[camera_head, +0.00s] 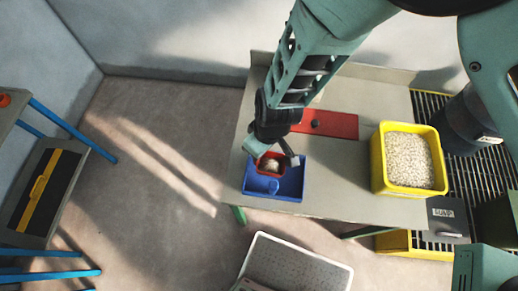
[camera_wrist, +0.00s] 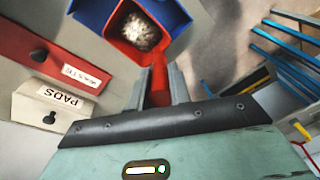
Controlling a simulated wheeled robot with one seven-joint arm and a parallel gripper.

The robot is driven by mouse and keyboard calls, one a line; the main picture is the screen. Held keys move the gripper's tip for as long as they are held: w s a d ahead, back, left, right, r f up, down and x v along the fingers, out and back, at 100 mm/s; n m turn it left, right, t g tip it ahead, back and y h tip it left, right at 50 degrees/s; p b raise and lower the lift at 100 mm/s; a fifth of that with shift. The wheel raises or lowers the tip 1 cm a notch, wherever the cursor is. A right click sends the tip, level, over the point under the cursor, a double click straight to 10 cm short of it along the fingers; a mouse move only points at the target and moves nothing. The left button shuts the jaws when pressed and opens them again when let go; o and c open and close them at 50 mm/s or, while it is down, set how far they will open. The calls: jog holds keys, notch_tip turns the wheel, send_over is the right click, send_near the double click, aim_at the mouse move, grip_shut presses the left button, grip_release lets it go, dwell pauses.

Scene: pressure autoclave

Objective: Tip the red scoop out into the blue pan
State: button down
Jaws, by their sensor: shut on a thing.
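My gripper (camera_head: 272,154) is shut on the handle of the red scoop (camera_wrist: 160,88), which sticks out between the two fingers in the wrist view. The scoop's square bowl (camera_wrist: 117,40) holds a small heap of pale granules (camera_wrist: 142,30). In the head view the scoop (camera_head: 261,169) is over the back part of the blue pan (camera_head: 296,189), and it looks about level. The pan also shows behind the bowl in the wrist view (camera_wrist: 91,13). The scoop hides part of the pan's inside, and the gap between them cannot be judged.
The pan stands at the bench's (camera_head: 340,192) front left corner. A yellow bin (camera_head: 379,172) of pale granules stands to the right. Behind the pan are a red box (camera_head: 343,124) and a cream box labelled PADS (camera_wrist: 58,106). The bench between pan and bin is clear.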

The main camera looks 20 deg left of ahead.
jog(key=shift+w+d, duration=0.15)
jog(key=shift+d, duration=0.05)
jog(key=shift+d+f+y+b, duration=0.15)
jog(key=shift+f+y+b, duration=0.2)
jog(key=shift+b, duration=0.75)
jog(key=d+f+y+b, duration=0.1)
jog(key=b, duration=0.3)
jog(key=shift+w, duration=0.1)
jog(key=shift+w+d+f+g+y+b, duration=0.15)
jog(key=shift+g+y+b, duration=0.15)
jog(key=shift+b, duration=0.45)
jog(key=w+d+f+g+y+b, duration=0.1)
jog(key=d+y+b, duration=0.9)
jog(key=b, duration=1.1)
jog(key=shift+w+d+f+g+y, duration=0.3)
jog(key=shift+w+d+g+y, duration=0.1)
jog(key=shift+w+g+y, duration=0.45)
jog(key=shift+s+r, duration=0.1)
jog(key=shift+s, duration=0.1)
